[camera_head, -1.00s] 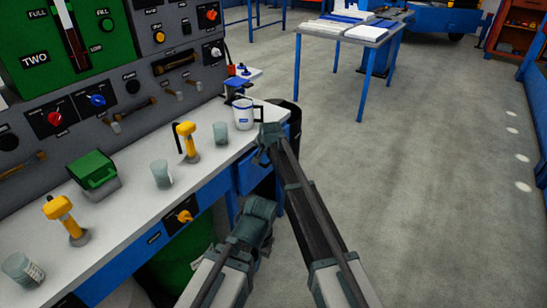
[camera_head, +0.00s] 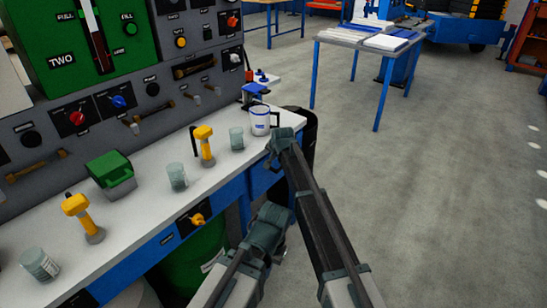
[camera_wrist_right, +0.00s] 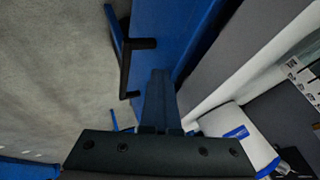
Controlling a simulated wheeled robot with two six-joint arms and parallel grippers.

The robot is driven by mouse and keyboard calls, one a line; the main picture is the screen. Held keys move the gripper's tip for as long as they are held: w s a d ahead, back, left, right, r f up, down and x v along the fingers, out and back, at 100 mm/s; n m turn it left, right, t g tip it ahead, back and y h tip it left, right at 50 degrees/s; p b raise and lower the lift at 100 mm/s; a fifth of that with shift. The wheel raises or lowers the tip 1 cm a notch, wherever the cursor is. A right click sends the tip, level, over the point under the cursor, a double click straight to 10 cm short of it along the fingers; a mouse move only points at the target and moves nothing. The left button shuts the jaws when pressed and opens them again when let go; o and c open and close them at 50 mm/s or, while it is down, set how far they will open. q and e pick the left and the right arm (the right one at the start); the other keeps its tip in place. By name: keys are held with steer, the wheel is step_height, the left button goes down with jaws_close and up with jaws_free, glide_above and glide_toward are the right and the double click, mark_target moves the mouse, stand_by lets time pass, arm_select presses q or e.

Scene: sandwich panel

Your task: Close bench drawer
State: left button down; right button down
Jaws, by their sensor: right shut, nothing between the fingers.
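The bench drawer (camera_head: 262,180) is a blue front under the right end of the white-topped bench (camera_head: 222,170). My arms partly hide it, and I cannot tell how far it stands out. In the right wrist view the blue panel (camera_wrist_right: 178,35) with a black bar handle (camera_wrist_right: 126,66) lies just beyond my right gripper (camera_wrist_right: 160,75). That gripper is shut and empty; I cannot tell whether it touches the panel. In the head view my right gripper (camera_head: 280,140) is at the bench's right end, beside the mug. My left gripper (camera_head: 270,222) is lower and nearer; its jaw opening is unclear.
A white mug (camera_head: 260,120) stands near the bench corner; it also shows in the right wrist view (camera_wrist_right: 235,135). Yellow-handled tools (camera_head: 204,145), glass cups (camera_head: 177,176) and a green box (camera_head: 110,170) stand along the bench. Open floor (camera_head: 440,190) lies to the right.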

steer(key=s+d+r+p, duration=0.5)
steer(key=s+r+p, duration=0.3)
